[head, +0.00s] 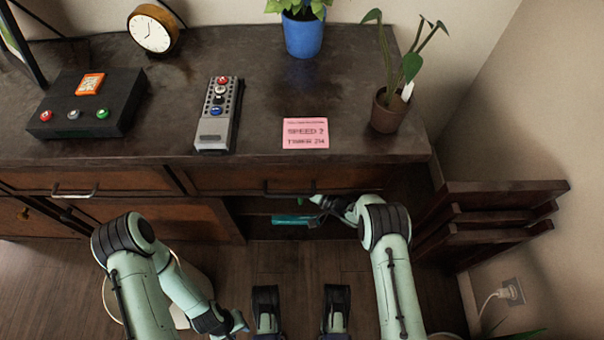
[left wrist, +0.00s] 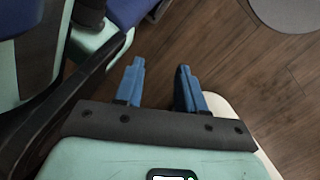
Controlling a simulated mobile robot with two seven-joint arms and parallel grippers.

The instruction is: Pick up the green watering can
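A teal-green object (head: 292,220) lies inside the open lower cabinet, under the counter. It matches the green watering can in colour, but only a low, narrow part shows, so its full shape is hidden. My right gripper (head: 318,203) reaches into the cabinet just above and beside it. Its fingers are too small and covered to tell whether they touch or grip it. My left gripper (head: 238,322) hangs low over the floor, away from the cabinet. In the left wrist view its blue fingers (left wrist: 158,88) are apart with nothing between them.
The dark counter (head: 260,100) holds a black button box (head: 75,115), a grey remote-like panel (head: 216,120), a pink note (head: 305,133), a clock (head: 152,32) and potted plants (head: 388,110). A wooden rack (head: 500,215) stands right of the cabinet. Wood floor is in front.

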